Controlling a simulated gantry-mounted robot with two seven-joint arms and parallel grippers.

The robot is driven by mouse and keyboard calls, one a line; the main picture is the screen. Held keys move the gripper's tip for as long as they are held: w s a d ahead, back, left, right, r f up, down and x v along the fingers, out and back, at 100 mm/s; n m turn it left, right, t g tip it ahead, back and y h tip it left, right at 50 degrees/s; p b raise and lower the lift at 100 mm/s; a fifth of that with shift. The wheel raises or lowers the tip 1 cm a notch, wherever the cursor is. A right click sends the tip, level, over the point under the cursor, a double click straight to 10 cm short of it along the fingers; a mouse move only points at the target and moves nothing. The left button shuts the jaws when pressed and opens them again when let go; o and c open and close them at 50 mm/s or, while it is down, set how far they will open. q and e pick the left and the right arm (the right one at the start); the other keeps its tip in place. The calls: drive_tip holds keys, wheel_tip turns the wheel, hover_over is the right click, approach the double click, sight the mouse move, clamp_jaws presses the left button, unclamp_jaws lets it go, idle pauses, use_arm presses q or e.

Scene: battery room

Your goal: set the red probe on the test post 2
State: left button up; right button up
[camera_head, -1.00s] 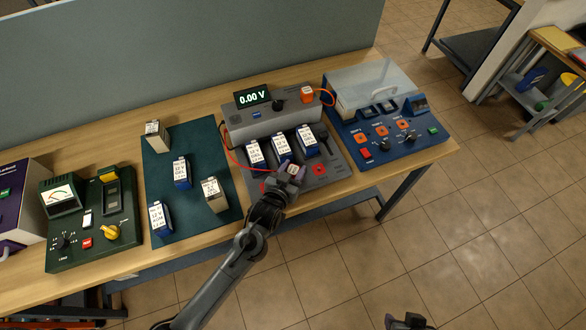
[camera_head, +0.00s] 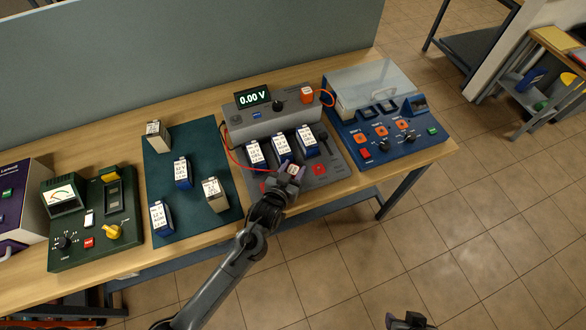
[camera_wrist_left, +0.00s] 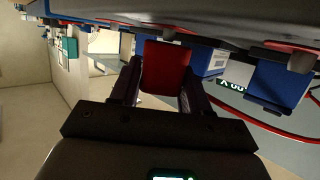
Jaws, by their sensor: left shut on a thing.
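The red probe (camera_wrist_left: 166,68) is between the fingers of my left gripper (camera_wrist_left: 160,85) in the left wrist view. My left gripper (camera_head: 292,170) is shut on it, low over the front of the grey test station (camera_head: 329,174), in front of the middle blue battery. A red disc shows right of the gripper (camera_head: 319,169), and another lies to its left. The gripper hides the spot between them; I cannot read a post number or tell whether the probe touches a post. My right gripper (camera_head: 410,320) is at the bottom edge, far from the station, its jaws unclear.
Three batteries (camera_head: 283,149) stand in the station. Its display (camera_head: 253,98) reads 0.00 V.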

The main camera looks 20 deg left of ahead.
idle(0.4)
use_arm(q)
drive_tip(key=shift+f+b, duration=0.4)
drive_tip(key=shift+f, duration=0.25)
drive_tip(key=o, duration=0.8)
drive_tip(key=shift+p+v, duration=1.05)
drive_tip(key=shift+p, duration=0.05)
drive_tip(key=p+v, duration=0.5)
drive_tip(key=v, duration=0.1)
drive_tip(key=shift+s+r, duration=0.2)
drive_tip(key=shift+s, duration=0.1)
drive_tip(key=shift+p+v, duration=1)
drive_tip(key=shift+v, duration=0.15)
